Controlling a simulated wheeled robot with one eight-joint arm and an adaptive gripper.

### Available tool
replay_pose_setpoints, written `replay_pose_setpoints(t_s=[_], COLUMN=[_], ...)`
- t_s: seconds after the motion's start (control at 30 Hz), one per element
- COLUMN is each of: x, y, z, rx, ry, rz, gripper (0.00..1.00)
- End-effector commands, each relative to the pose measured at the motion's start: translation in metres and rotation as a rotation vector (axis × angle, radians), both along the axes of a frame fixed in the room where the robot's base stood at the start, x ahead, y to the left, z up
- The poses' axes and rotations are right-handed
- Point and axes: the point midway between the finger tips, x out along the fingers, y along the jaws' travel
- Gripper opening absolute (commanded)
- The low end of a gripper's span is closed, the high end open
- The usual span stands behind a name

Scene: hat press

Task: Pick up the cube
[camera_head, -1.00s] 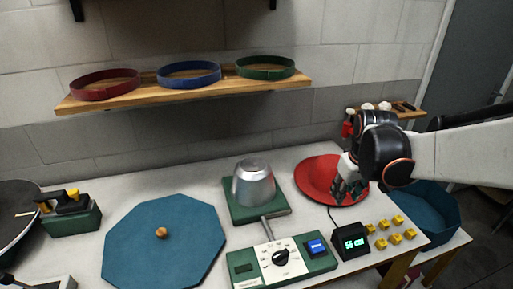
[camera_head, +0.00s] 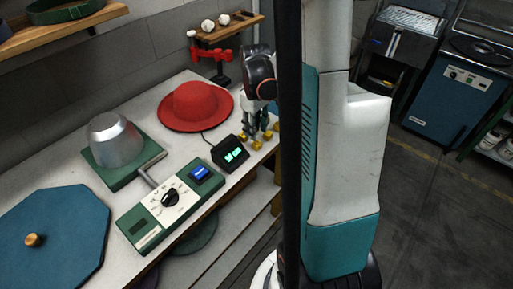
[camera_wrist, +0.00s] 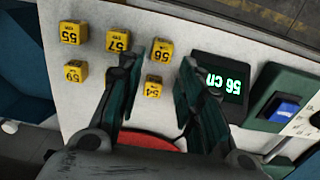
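Several small yellow cubes with black numbers lie in two rows on the white table. In the wrist view, one cube reading 56 (camera_wrist: 161,50) lies between and just past my fingertips. Another cube (camera_wrist: 153,86), its number hard to read, lies between the fingers nearer the palm. Cubes 55 (camera_wrist: 72,33) and 57 (camera_wrist: 118,42) are to the left. My gripper (camera_wrist: 159,64) is open and empty, pointing down over the cubes. In the head view my gripper (camera_head: 262,122) partly hides the cubes (camera_head: 256,145). A black display (camera_wrist: 220,82) reads 56 cm.
A red hat (camera_head: 195,103) lies behind the display. A green control box (camera_head: 172,200) with a dial and blue button, a metal hat block (camera_head: 115,138) and a blue octagonal board (camera_head: 55,235) are left. The table's front edge is close to the cubes.

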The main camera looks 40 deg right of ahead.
Motion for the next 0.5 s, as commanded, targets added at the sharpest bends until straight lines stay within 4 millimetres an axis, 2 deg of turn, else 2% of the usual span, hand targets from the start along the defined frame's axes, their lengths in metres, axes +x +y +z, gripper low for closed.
replay_pose_setpoints(t_s=[0.27, 0.5], x=[-0.001, -0.006], y=[0.0, 0.0], z=[-0.016, -0.05], rx=[0.0, 0.0], ry=[0.0, 0.0], rz=[0.0, 0.0], gripper=[0.33, 0.33])
